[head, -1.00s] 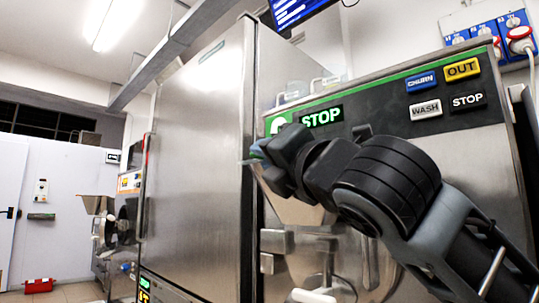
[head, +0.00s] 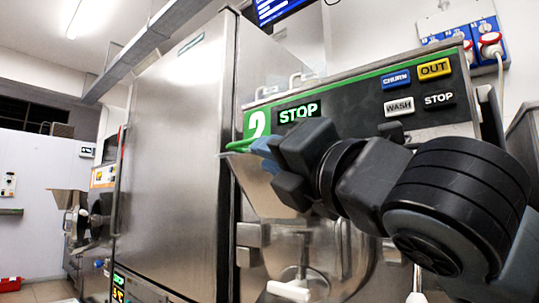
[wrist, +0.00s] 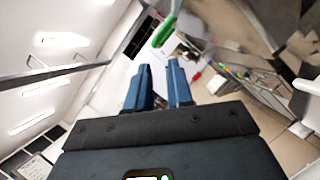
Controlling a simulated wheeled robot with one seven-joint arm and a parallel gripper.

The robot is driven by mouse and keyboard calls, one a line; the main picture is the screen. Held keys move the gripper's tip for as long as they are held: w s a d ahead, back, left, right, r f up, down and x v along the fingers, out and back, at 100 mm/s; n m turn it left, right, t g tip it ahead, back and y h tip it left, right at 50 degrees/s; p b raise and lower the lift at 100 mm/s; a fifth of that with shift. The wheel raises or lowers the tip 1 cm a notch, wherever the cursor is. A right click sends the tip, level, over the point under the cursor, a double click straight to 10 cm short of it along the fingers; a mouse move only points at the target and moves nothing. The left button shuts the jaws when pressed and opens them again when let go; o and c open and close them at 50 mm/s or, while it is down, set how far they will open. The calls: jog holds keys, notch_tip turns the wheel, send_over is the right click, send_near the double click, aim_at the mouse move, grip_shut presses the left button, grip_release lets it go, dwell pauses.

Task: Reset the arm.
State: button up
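My gripper (head: 262,148) is raised in front of the batch freezer marked 2 (head: 350,110), at the left end of its green-edged control panel. In the wrist view its two blue fingers (wrist: 160,75) stand apart with a gap and nothing between them. A green-handled thing (wrist: 165,30) shows just beyond the fingertips in the wrist view. It also shows beside the fingertips in the head view (head: 240,146); I cannot tell whether it touches them. My arm reaches in from the lower right and hides part of the freezer front.
A tall steel cabinet (head: 175,150) stands left of the freezer. Another machine with an orange panel (head: 103,177) is farther left. The freezer's panel has CHURN, OUT, WASH and STOP buttons. A red box (head: 11,284) lies on the floor at the far left.

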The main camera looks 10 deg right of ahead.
dwell(0.3)
jog(key=s+d+f+m+h+p, duration=0.2)
jog(key=s+f+m, duration=0.1)
jog(key=f+m, duration=0.6)
jog(key=s+d+f+m+h+p, duration=0.1)
jog(key=s+f+m+h+p, duration=0.15)
jog(key=f+m, duration=0.6)
jog(key=s+d+f+m+h+p, duration=0.2)
jog(key=s+f+m+p, duration=0.15)
jog(key=f+m, duration=0.55)
jog(key=s+d+f+m+g+p, duration=0.1)
jog(key=s+f, duration=0.3)
jog(key=s, duration=0.5)
jog(key=s+d+f+m+g+p, duration=0.1)
jog(key=s+d+f+m+g, duration=0.1)
jog(key=s, duration=0.8)
jog(key=s+d+f+m+g+p, duration=0.1)
jog(key=s+f, duration=0.4)
jog(key=s, duration=0.5)
jog(key=shift+s+d+f+m+g+h, duration=0.15)
jog(key=shift+d+f+m+g+h, duration=0.25)
jog(key=shift+d+g, duration=0.5)
